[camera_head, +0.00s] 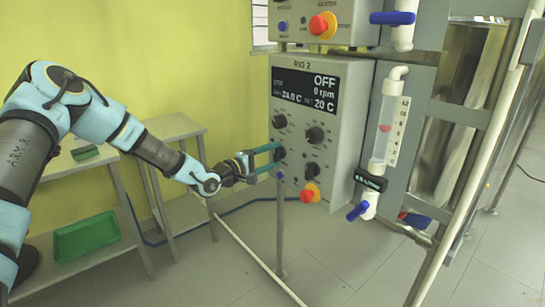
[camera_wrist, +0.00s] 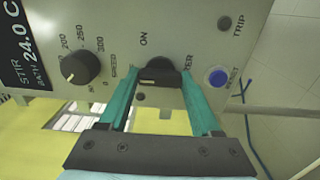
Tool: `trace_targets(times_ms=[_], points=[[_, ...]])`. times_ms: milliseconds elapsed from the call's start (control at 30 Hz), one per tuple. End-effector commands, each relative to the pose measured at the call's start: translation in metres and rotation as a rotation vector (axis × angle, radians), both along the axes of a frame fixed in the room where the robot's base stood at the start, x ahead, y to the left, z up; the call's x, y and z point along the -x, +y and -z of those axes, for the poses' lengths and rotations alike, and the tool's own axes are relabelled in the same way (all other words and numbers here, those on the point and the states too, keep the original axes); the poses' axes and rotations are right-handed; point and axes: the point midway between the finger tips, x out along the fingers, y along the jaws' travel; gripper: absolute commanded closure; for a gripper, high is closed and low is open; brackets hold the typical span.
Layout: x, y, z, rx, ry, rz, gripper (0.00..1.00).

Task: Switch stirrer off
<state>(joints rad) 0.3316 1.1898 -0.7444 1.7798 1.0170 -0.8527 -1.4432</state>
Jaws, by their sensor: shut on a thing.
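In the head view my gripper (camera_head: 279,156) reaches the panel from the left. The fingers hide part of the knob and its label.
Near the switch are a speed dial (camera_wrist: 80,68), a blue reset button (camera_wrist: 217,77) and a trip lamp (camera_wrist: 224,23). A red emergency button (camera_head: 309,193) is at the panel's bottom. A glass column (camera_head: 384,130) stands right. A table with a green tray (camera_head: 86,237) stands left.

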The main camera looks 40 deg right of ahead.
Motion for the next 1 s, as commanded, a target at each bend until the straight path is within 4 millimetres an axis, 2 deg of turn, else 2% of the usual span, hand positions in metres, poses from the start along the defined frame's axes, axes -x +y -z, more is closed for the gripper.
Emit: trace_targets(times_ms=[167, 200, 433, 767, 867, 1000], points=[[-0.001, 0.0, 0.001, -0.001, 0.003, -0.002, 0.91], [-0.001, 0.0, 0.001, -0.001, 0.003, -0.002, 0.32], [-0.001, 0.0, 0.001, -0.001, 0.001, -0.001, 0.06], [-0.001, 0.004, 0.001, -0.001, 0.0, -0.001, 0.05], [-0.002, 0.016, 0.002, -0.002, 0.0, -0.002, 0.05], [-0.004, 0.043, 0.003, -0.002, 0.001, -0.004, 0.05]])
